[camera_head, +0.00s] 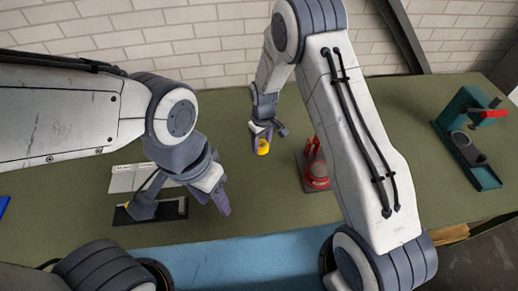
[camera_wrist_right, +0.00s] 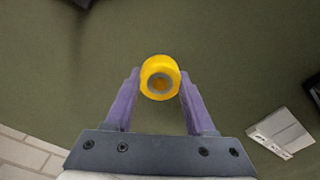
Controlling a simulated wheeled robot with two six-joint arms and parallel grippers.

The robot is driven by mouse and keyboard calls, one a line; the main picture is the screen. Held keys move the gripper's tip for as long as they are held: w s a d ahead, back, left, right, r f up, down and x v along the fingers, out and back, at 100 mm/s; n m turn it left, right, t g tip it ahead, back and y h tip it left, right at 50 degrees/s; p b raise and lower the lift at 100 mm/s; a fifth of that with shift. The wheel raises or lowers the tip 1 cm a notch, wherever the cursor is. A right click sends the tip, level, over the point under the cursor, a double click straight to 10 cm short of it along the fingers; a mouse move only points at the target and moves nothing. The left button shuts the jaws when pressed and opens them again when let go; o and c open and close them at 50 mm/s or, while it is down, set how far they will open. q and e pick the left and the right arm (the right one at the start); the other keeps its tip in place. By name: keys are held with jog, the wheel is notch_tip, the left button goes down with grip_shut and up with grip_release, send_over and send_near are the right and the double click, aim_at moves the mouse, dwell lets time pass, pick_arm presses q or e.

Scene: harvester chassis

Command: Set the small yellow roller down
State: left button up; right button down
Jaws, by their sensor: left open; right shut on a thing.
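The small yellow roller (camera_head: 263,147) is in my right gripper (camera_head: 264,134) over the green table. In the right wrist view the roller (camera_wrist_right: 160,77) sits between the two purple fingertips, its grey hub facing the camera. My right gripper is shut on it. I cannot tell whether the roller touches the table. My left gripper (camera_head: 222,202) is at the left of the table, near the black and white device. It is empty, and its fingers overlap in the head view.
The green table (camera_head: 253,199) has free room around the roller. A red object on a dark base (camera_head: 316,172) stands to its right. A teal fixture with a red handle (camera_head: 467,139) stands far right. A white and black device (camera_head: 130,178) lies at left. A brick wall is behind.

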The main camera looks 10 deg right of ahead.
aim_at(261, 157)
notch_tip(261, 157, down, 4)
jog(key=shift+r+p, duration=0.25)
jog(key=shift+p, duration=0.4)
jog(key=shift+f, duration=0.4)
jog(key=shift+f, duration=0.1)
jog(key=shift+c, duration=1.2)
grip_release()
